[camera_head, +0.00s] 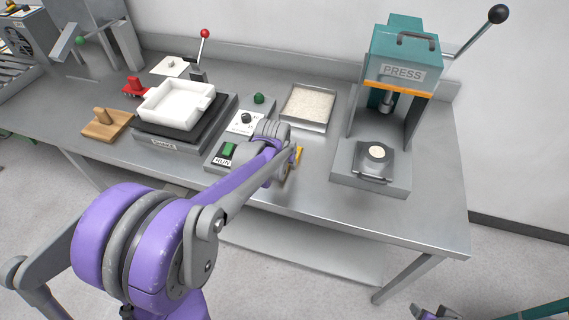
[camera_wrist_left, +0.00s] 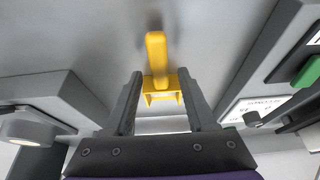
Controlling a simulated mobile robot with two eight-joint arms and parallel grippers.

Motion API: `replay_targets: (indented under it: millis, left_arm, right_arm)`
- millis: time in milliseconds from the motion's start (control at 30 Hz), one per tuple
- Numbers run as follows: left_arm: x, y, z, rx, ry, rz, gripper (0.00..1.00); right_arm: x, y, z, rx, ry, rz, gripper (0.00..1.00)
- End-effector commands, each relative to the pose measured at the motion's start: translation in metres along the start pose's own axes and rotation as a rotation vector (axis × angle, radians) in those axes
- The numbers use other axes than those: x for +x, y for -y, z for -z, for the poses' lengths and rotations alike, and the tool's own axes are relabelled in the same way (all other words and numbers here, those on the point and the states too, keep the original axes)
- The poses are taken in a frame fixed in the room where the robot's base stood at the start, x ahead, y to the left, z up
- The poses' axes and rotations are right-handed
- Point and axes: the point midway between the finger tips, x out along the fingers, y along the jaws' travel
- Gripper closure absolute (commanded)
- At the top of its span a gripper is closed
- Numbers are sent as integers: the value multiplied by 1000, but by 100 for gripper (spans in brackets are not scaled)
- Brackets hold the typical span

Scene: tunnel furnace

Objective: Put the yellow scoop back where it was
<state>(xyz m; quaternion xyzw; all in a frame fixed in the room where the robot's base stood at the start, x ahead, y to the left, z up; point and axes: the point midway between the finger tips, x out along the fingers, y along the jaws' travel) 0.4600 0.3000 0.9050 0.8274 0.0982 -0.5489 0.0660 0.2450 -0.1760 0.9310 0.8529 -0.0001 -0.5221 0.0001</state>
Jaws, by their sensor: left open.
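In the head view my left wrist hides most of the scoop. A part of my right arm (camera_head: 435,313) shows at the bottom edge; its jaws cannot be made out.
A metal tray (camera_head: 326,126) of pale granules stands behind the scoop. The teal press (camera_head: 402,68) is to the right. The control box with the green RUN button (camera_head: 228,149) and a white mold (camera_head: 178,104) on a dark plate are left. The bench's front right is clear.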

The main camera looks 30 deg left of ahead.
Motion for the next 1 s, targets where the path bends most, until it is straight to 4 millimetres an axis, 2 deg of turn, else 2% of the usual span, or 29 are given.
replay_targets:
  millis: [400, 667, 767, 867, 1000]
  left_arm:
    - [-87, 0, 0, -1, 0, 0, 44]
    - [-112, -3, -5, 5, -1, -2, 44]
    - [-120, -15, -25, 29, -9, -13, 44]
    - [-129, -33, -63, 72, -23, -31, 44]
    - [-135, -54, -124, 137, -47, -61, 44]
  right_arm:
    - [-9, 0, 9, 0, -8, 0, 50]
    - [-11, 0, 11, 0, -9, 0, 50]
    - [-11, 0, 11, 0, -9, 0, 50]
    - [-11, 0, 11, 0, -9, 0, 50]
    - [-10, 0, 11, 0, -9, 0, 50]
